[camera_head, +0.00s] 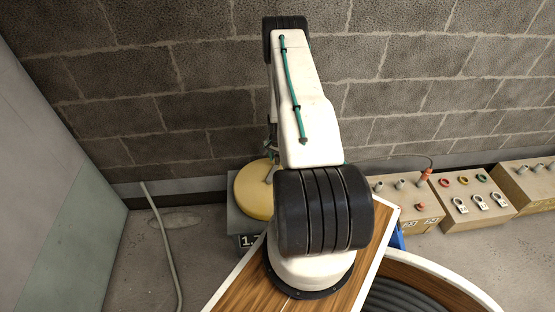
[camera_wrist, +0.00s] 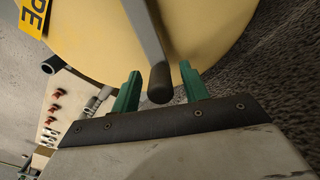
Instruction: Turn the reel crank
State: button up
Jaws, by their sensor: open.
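The yellow reel (camera_head: 254,190) stands on a grey base by the wall, partly hidden behind my arm in the head view. In the wrist view its yellow face (camera_wrist: 210,35) fills the top. The crank's grey arm (camera_wrist: 146,32) runs down across that face to a dark round handle (camera_wrist: 160,84). My gripper (camera_wrist: 160,85) shows two green fingers, open, one on each side of the handle. The handle's end lies between them; whether either finger touches it I cannot tell. In the head view the fingers are mostly hidden by my arm.
Wooden boxes with fittings (camera_head: 476,203) line the wall at right. A round wooden-rimmed container with dark coils (camera_head: 415,285) is at lower right. A grey conduit (camera_head: 163,240) leans at left. The block wall (camera_head: 420,75) is close behind the reel.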

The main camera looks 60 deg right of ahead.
notch_tip(320, 180, up, 8)
jog(key=shift+f, duration=0.15)
dwell(0.7)
jog(key=s+a+r+n+g+y, duration=0.1)
jog(key=s+a+n+g+y, duration=0.1)
jog(key=s+a, duration=0.25)
jog(key=a+r+n, duration=0.3)
jog(key=a+r, duration=0.5)
jog(key=r, duration=0.4)
jog(key=s+a+r+n+g, duration=0.1)
jog(key=a+r+n, duration=0.2)
jog(key=a+r, duration=0.65)
jog(key=a+r+n, duration=0.2)
jog(key=a+r, duration=0.4)
jog(key=r, duration=0.9)
jog(key=s+a+r+n+t+h, duration=0.2)
jog(key=s+a+r+n+t, duration=0.2)
jog(key=s+a+r, duration=0.9)
jog(key=a+r+n, duration=0.2)
jog(key=a+n, duration=0.1)
jog(key=a, duration=0.1)
jog(key=shift+s+r, duration=0.15)
jog(key=shift+s, duration=0.2)
